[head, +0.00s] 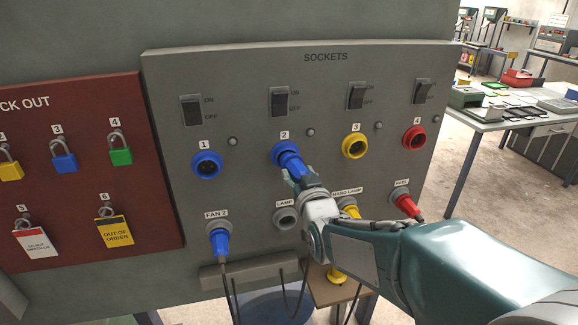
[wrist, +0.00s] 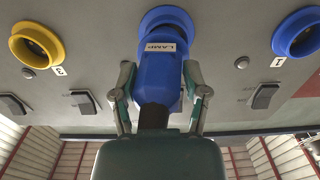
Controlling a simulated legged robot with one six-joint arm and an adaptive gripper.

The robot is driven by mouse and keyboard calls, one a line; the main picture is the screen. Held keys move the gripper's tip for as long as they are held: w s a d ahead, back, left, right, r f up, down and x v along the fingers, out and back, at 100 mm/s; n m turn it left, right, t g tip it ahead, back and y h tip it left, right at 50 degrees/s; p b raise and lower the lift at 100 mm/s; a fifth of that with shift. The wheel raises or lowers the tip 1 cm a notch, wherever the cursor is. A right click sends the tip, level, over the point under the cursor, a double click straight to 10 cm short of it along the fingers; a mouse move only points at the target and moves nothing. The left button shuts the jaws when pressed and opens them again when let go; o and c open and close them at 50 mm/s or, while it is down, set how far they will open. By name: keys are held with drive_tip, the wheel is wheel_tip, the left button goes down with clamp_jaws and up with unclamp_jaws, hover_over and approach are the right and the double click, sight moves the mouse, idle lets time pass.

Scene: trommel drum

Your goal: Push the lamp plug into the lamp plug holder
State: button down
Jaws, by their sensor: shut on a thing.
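The blue lamp plug (head: 290,161) is at socket 2 (head: 281,148) on the grey panel. In the wrist view the lamp plug (wrist: 158,80) carries a LAMP label, and its front end is at the blue socket ring (wrist: 166,17). I cannot tell how deep it sits. My gripper (head: 302,186) is shut on the plug, with one finger on each side in the wrist view (wrist: 163,92). The lamp plug holder (head: 286,218) is a grey ring under the LAMP label, below socket 2. It is empty.
Blue socket 1 (head: 207,165), yellow socket 3 (head: 355,146) and red socket 4 (head: 414,138) are empty. The FAN 2 plug (head: 219,239) and red plug (head: 407,206) sit in neighbouring holders. A yellow plug (head: 349,208) is partly hidden by my arm. Cables hang below.

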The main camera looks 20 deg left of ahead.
drive_tip(key=shift+s+d, duration=0.25)
drive_tip(key=shift+d, duration=0.25)
drive_tip(key=shift+s, duration=0.8)
drive_tip(key=shift+s+d, duration=0.1)
drive_tip(key=shift+d, duration=0.1)
drive_tip(key=shift+v, duration=2.4)
drive_tip(key=shift+r, duration=0.1)
wheel_tip(320, 180, down, 20)
drive_tip(key=w+a+h, duration=0.1)
drive_tip(key=a, duration=0.1)
drive_tip(key=shift+w+f+m+t, duration=0.2)
drive_tip(key=shift+w+m+t, duration=0.05)
drive_tip(key=shift+m+t, duration=0.15)
